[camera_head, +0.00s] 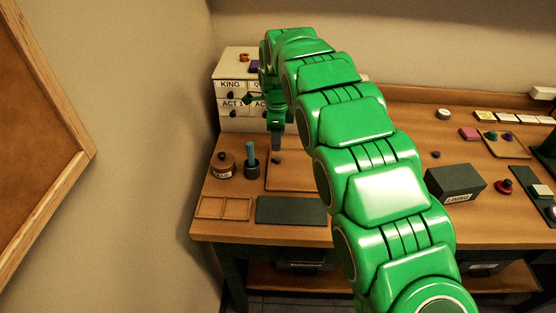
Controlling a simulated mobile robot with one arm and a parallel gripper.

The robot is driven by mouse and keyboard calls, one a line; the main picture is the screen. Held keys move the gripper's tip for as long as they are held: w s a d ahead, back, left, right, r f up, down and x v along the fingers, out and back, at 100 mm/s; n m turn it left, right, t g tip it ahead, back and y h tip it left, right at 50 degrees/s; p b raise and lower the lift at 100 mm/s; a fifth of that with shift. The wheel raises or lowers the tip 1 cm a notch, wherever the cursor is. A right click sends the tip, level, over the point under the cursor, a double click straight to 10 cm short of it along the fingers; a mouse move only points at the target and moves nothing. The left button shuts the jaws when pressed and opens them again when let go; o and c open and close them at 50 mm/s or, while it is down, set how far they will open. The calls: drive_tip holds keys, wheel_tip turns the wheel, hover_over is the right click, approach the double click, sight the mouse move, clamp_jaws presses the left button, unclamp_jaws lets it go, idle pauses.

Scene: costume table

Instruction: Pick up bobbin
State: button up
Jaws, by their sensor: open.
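My green arm reaches across the table, and my gripper (276,145) points down at the left, above a flat wooden board or tray (290,180). The gripper is open; its fingertips are small and their gap is hard to make out. A small dark round object (278,160) lies on the board just below the fingertips. It may be the bobbin, but it is too small to be sure. I cannot tell whether the fingers touch it. Part of the board is hidden behind my arm.
A brown labelled pot (223,166) and a dark cup with a blue stick (251,163) stand left of the board. A white drawer unit (232,88) stands behind. A dark LINING box (455,184) stands right of my arm.

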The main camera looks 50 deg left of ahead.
sight(278, 160)
drive_tip(key=shift+s+d+f, duration=0.1)
drive_tip(key=shift+d+f, duration=0.15)
drive_tip(key=shift+f, duration=1.5)
drive_tip(key=shift+d+f, duration=0.2)
drive_tip(key=shift+f, duration=1.5)
clamp_jaws()
